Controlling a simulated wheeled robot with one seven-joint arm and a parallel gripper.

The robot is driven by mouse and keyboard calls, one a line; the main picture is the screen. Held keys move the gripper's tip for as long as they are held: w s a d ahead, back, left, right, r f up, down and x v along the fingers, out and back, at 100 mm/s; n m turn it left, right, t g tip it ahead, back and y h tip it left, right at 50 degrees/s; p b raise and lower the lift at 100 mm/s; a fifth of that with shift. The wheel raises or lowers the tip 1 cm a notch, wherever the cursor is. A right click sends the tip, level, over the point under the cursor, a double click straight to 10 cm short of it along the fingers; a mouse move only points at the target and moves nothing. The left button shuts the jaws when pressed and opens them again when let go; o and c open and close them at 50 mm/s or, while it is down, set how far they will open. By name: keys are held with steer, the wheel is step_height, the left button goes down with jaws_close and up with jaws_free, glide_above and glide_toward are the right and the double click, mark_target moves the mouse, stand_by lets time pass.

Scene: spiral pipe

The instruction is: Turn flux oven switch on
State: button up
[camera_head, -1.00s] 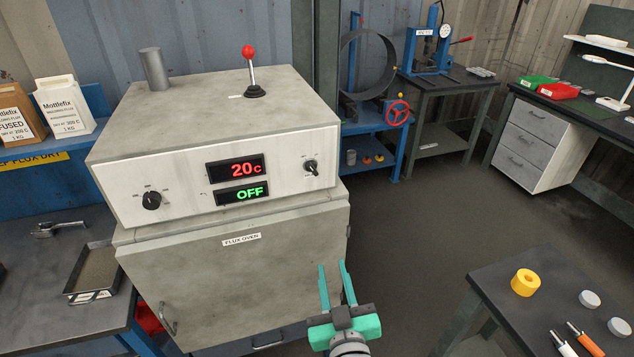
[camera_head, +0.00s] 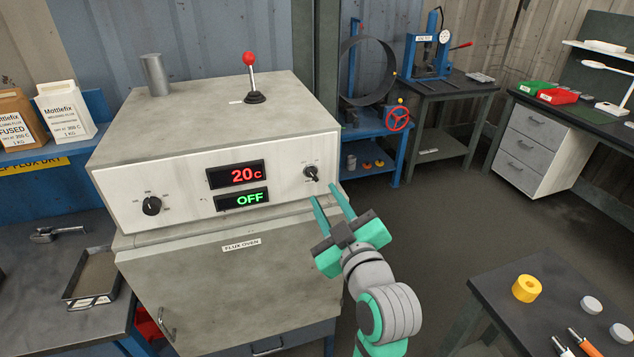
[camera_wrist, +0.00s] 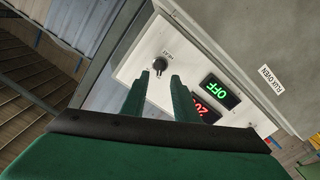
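The flux oven (camera_head: 230,280) is a grey-white box with a control panel on its upper front. Its displays read 20c (camera_head: 236,174) in red and OFF (camera_head: 241,198) in green. The small black switch (camera_head: 311,173) is at the panel's right end; it also shows in the wrist view (camera_wrist: 157,66). A larger black knob (camera_head: 151,205) is at the panel's left. My green gripper (camera_head: 325,204) is open and empty, just below and right of the switch. In the wrist view its fingertips (camera_wrist: 159,78) point toward the switch and appear apart from it.
A red-topped lever (camera_head: 250,75) and a grey cylinder (camera_head: 154,74) stand on the oven's top. A dark table (camera_head: 520,285) with a yellow ring (camera_head: 526,288) is at the lower right. The floor between is clear.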

mark_target(314, 177)
steer(key=x, duration=0.7)
steer(key=shift+s, duration=0.1)
steer(key=shift+c, duration=0.3)
jaws_close()
